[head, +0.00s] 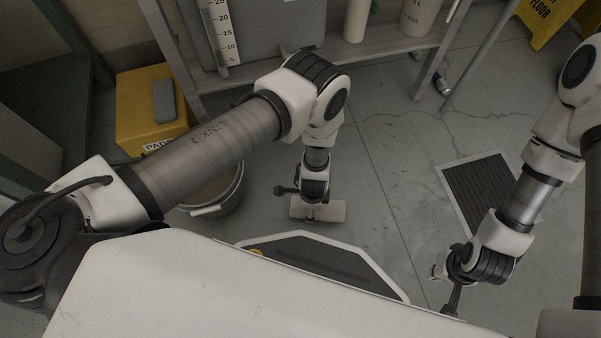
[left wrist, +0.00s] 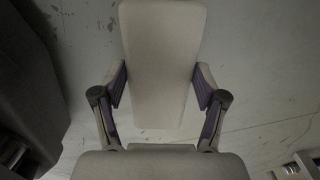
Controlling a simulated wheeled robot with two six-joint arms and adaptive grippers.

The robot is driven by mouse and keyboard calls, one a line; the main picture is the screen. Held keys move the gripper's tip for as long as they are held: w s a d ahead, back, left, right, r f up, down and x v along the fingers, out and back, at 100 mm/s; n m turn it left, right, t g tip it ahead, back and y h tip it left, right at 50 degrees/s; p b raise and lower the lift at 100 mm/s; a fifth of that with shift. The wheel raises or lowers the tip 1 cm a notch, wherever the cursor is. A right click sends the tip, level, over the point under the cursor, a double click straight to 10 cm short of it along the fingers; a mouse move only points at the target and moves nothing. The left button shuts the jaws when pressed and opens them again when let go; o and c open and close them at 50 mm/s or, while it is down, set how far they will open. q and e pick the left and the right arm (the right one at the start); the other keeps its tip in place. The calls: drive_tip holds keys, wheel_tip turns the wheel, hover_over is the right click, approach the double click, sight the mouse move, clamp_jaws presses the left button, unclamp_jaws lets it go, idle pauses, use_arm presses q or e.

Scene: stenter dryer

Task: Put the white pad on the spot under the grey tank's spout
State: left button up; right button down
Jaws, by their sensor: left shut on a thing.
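The white pad (head: 330,211) is low over the floor beneath my left wrist in the head view. In the left wrist view the pad (left wrist: 162,50) is a long pale block between the fingers of my left gripper (left wrist: 160,90), which is shut on it. I cannot tell whether it touches the floor. The grey tank (head: 262,28), with a white scale on its front, stands on a stand at the top. Its spout and the spot under it are not clearly visible. My right gripper (head: 452,298) points down at lower right; its fingers are not clear.
A round bucket (head: 229,196) stands left of the pad, partly behind my left arm. A yellow box (head: 137,88) bears a grey block. A dark floor grate (head: 482,190), a small bottle (head: 441,83) and a yellow floor sign (head: 550,18) are at right. Floor between pad and grate is clear.

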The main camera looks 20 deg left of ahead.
use_arm(q)
drive_tip(key=w+b, duration=0.1)
drive_tip(key=b, duration=0.1)
drive_tip(key=w+a+f+b, duration=0.1)
drive_tip(key=b, duration=0.2)
drive_tip(key=shift+w+a+f, duration=0.1)
drive_tip(key=shift+a, duration=0.1)
drive_tip(key=shift+w+a+r+b, duration=0.3)
drive_tip(key=shift+w+a+b, duration=0.2)
drive_tip(key=shift+w+b, duration=0.35)
drive_tip(key=w+a+p, duration=0.1)
drive_tip(key=w+a+r+p, duration=0.1)
drive_tip(key=w, duration=0.1)
drive_tip(key=w+a, duration=0.1)
drive_tip(key=shift+w+a+r+p, duration=0.2)
drive_tip(key=shift+w+a+p, duration=0.05)
drive_tip(key=shift+w+p, duration=0.15)
drive_tip(key=b, duration=0.3)
hover_over(296, 165)
drive_tip(key=shift+s+d+f, duration=0.15)
drive_tip(key=shift+s+f, duration=0.1)
drive_tip(key=shift+f, duration=0.3)
drive_tip(key=f+b, duration=0.3)
drive_tip(key=shift+w+a+f, duration=0.2)
drive_tip(key=shift+w+f, duration=0.1)
drive_tip(key=shift+f, duration=0.05)
drive_tip(key=shift+r, duration=0.3)
drive_tip(key=shift+c, duration=0.5)
drive_tip(key=shift+f, duration=0.25)
drive_tip(key=o, duration=1.1)
